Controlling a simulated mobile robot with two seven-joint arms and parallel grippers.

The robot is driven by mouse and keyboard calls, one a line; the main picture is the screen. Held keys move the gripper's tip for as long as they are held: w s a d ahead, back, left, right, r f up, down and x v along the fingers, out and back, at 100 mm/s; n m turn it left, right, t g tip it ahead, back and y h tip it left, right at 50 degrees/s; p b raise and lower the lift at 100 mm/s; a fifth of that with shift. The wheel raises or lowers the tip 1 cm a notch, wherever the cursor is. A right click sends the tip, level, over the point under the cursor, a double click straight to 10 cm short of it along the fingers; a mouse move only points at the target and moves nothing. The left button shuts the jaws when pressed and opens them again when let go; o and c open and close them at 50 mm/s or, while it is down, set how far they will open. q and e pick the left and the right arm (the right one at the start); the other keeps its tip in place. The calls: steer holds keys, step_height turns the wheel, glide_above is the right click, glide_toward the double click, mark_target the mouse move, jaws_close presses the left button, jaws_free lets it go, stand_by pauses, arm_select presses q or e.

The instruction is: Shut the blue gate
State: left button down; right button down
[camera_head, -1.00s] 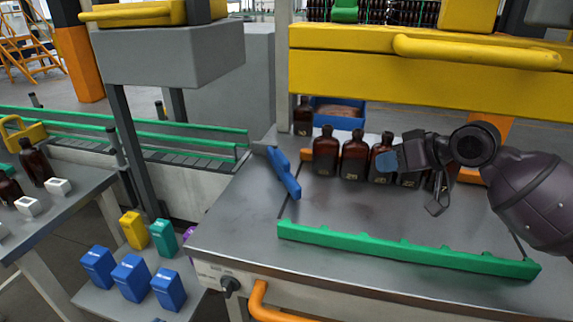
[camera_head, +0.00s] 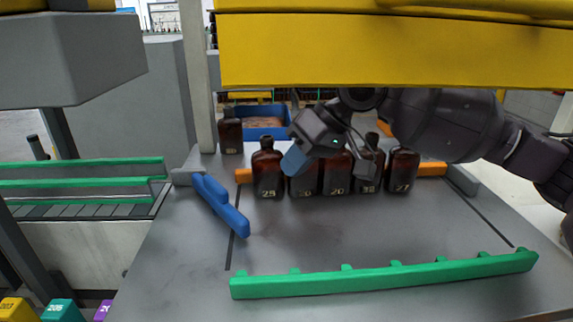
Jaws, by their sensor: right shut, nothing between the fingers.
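The blue gate (camera_head: 220,205) is a short blue bar at the left side of the grey metal table. It lies slantwise, its far end near a grey block at the left edge and its near end pointing to the front right. My right gripper (camera_head: 296,159), with blue tips, reaches in from the right. It is shut and empty, above and in front of the bottle row, right of the gate and apart from it. Amber bottles (camera_head: 268,172) stand upright in a row behind it; the gripper partly hides the middle ones. My left gripper is not in view.
A green toothed rail (camera_head: 385,277) runs along the table's front. An orange bar (camera_head: 432,169) shows behind the bottles. Another amber bottle (camera_head: 230,136) and a blue bin (camera_head: 260,112) stand farther back. A yellow beam (camera_head: 400,52) hangs overhead. The table's middle (camera_head: 340,235) is clear.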

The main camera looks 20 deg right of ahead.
mark_target(216, 196)
steer(key=b+x, duration=0.1)
steer(key=x, duration=0.7)
steer(key=shift+d+f+b, duration=0.1)
steer(key=shift+b, duration=0.3)
steer(key=shift+s+a+r, duration=0.15)
steer(key=shift+s+a, duration=0.1)
steer(key=shift+a, duration=0.3)
steer(key=shift+s+a+r, duration=0.15)
steer(key=shift+s+a, duration=0.1)
steer(key=shift+a, duration=0.3)
steer(key=shift+s+a, duration=0.3)
steer(key=shift+a, duration=0.3)
steer(key=shift+r, duration=0.1)
